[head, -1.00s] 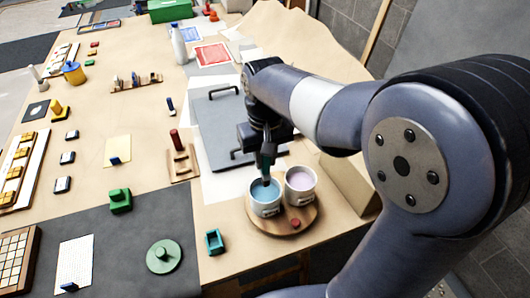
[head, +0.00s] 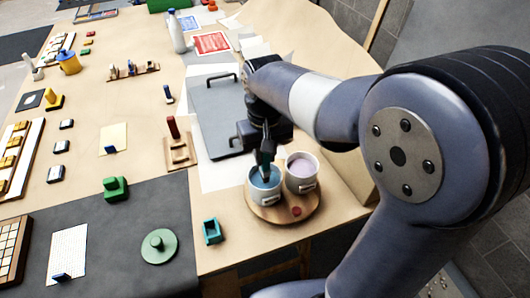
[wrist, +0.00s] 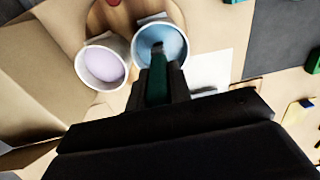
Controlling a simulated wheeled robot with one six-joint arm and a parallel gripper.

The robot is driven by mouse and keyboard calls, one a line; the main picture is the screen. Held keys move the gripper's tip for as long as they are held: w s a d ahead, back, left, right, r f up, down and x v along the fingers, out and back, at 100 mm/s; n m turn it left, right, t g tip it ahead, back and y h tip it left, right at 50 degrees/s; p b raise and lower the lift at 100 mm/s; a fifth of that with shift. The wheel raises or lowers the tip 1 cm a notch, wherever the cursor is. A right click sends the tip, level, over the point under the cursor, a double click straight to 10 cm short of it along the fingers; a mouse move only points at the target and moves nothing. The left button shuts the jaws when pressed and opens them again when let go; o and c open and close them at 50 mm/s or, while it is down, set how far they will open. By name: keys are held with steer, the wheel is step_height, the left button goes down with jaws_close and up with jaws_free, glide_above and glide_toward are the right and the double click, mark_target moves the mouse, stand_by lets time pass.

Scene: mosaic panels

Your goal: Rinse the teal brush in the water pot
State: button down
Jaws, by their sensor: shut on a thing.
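My gripper (head: 266,150) is shut on the teal brush (wrist: 157,85), which points down into a white pot of blue liquid (head: 264,197). In the wrist view the brush's dark tip is over or in the blue liquid in that pot (wrist: 175,33); I cannot tell how deep it reaches. A second white pot with pale lilac liquid (head: 302,186) stands right beside it, and it also shows in the wrist view (wrist: 101,75). Both pots stand on a round wooden tray (head: 270,214).
A red knob (head: 296,211) sits at the tray's front. A small teal open holder (head: 212,230) stands left of the tray. A grey board with handles (head: 213,118) lies behind. A wooden stand with a red peg (head: 174,128) is further left. The table's front edge is close.

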steer(key=shift+f+b, duration=0.3)
steer(key=shift+f, duration=0.3)
stand_by(1.5)
steer(key=shift+r, duration=0.1)
step_height(320, 180, up, 7)
steer(key=p, duration=0.6)
stand_by(0.5)
